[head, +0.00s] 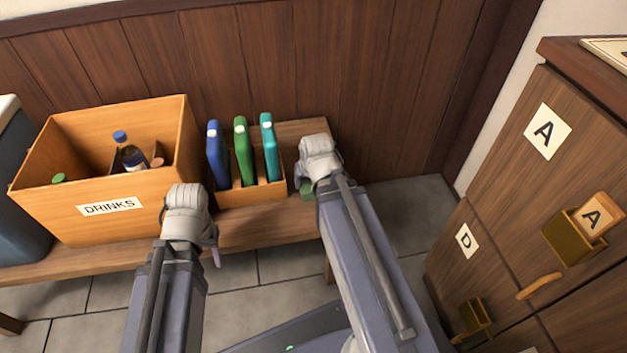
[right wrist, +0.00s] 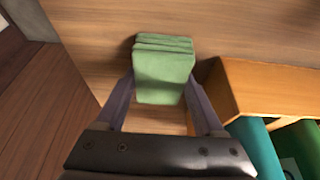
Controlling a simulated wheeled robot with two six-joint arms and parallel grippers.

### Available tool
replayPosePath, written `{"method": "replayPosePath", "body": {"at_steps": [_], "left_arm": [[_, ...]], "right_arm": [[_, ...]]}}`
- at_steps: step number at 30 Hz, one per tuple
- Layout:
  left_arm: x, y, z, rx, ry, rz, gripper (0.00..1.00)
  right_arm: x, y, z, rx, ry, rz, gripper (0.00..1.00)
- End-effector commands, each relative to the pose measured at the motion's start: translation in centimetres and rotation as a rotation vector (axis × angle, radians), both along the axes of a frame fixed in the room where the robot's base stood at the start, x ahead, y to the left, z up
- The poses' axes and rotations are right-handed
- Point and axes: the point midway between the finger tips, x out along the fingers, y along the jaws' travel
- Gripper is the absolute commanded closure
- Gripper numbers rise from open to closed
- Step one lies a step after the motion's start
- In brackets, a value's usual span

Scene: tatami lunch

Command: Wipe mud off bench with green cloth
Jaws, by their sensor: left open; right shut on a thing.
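The green cloth (right wrist: 163,75) is a folded pad between the fingers of my right gripper (right wrist: 163,100) in the right wrist view. My right gripper (head: 310,190) is shut on it at the right end of the wooden bench (head: 260,232). A small edge of the cloth (head: 306,188) shows in the head view, mostly hidden by my arm. The cloth is at or just above the bench top; I cannot tell if they touch. No mud is clearly visible. My left gripper (head: 213,255) is open and empty at the bench's front edge, below the drinks crate.
A wooden DRINKS crate (head: 70,203) with bottles stands on the bench's left. Beside it, a small wooden holder (head: 240,196) holds blue, green and teal upright items (head: 243,150). It stands close to my right gripper. Lockers (head: 500,190) stand at right.

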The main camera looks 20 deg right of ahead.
Motion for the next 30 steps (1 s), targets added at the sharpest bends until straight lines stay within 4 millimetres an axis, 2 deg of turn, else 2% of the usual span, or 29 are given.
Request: {"method": "replayPosePath", "body": {"at_steps": [12,23,30], "left_arm": [[0.0,0.0,0.1,0.000,0.000,0.000,0.50],[0.0,0.0,0.1,-0.001,-0.001,0.001,0.50],[0.0,0.0,1.7,0.000,0.000,0.002,0.50]], "right_arm": [[0.8,3.0,0.1,0.000,-0.001,0.002,0.74],[0.9,3.4,0.1,0.004,-0.003,0.005,0.75],[1.0,3.5,1.7,0.005,-0.005,0.005,0.75]]}}
